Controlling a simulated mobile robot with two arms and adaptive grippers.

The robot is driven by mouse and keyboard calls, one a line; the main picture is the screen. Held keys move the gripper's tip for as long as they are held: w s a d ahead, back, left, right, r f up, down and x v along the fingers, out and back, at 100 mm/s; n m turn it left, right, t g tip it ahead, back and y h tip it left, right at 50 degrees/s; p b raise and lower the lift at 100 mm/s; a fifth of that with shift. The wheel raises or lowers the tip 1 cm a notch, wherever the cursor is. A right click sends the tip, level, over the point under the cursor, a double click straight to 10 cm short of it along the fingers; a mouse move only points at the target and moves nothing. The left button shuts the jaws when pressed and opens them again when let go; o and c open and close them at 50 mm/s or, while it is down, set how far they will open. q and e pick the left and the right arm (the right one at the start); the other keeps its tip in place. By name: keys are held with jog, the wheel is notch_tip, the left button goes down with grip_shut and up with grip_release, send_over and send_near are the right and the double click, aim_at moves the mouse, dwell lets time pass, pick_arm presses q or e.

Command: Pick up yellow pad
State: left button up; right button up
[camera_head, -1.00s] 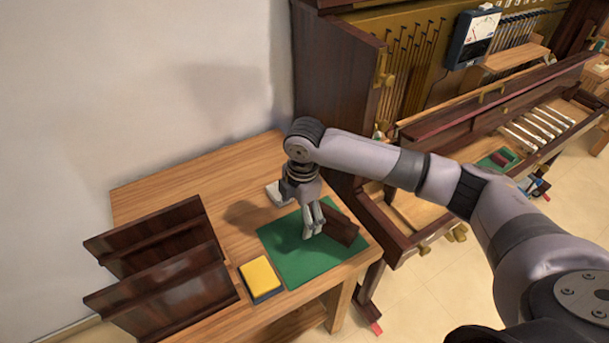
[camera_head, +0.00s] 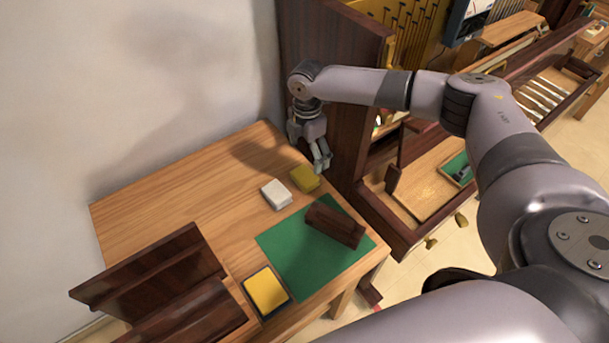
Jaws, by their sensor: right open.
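A small yellow pad (camera_head: 305,179) lies on the wooden table (camera_head: 185,185) near its back right edge, next to a white pad (camera_head: 276,194). Another flat yellow piece (camera_head: 265,291), on a dark backing, lies at the table's front edge. My right gripper (camera_head: 321,166) is open and points down at the back right corner, just behind and above the small yellow pad. I cannot tell whether it touches the pad. Nothing shows between its fingers. My left gripper is not in view.
A dark brown wooden block (camera_head: 335,225) lies on a green mat (camera_head: 285,257). Dark wooden stands (camera_head: 160,275) fill the table's front left. The table's back left is clear.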

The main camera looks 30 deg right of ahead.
aim_at(306, 174)
notch_tip(306, 174, down, 4)
jog(key=shift+r, duration=0.1)
jog(key=shift+f+p, duration=0.4)
notch_tip(306, 174, down, 4)
jog(key=shift+f+p, duration=0.2)
jog(key=shift+p, duration=0.2)
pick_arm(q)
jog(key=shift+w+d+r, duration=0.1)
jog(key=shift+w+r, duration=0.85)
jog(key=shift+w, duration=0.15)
pick_arm(e)
jog(key=shift+c, duration=0.2)
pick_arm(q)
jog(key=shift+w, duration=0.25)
pick_arm(e)
jog(key=c, duration=1)
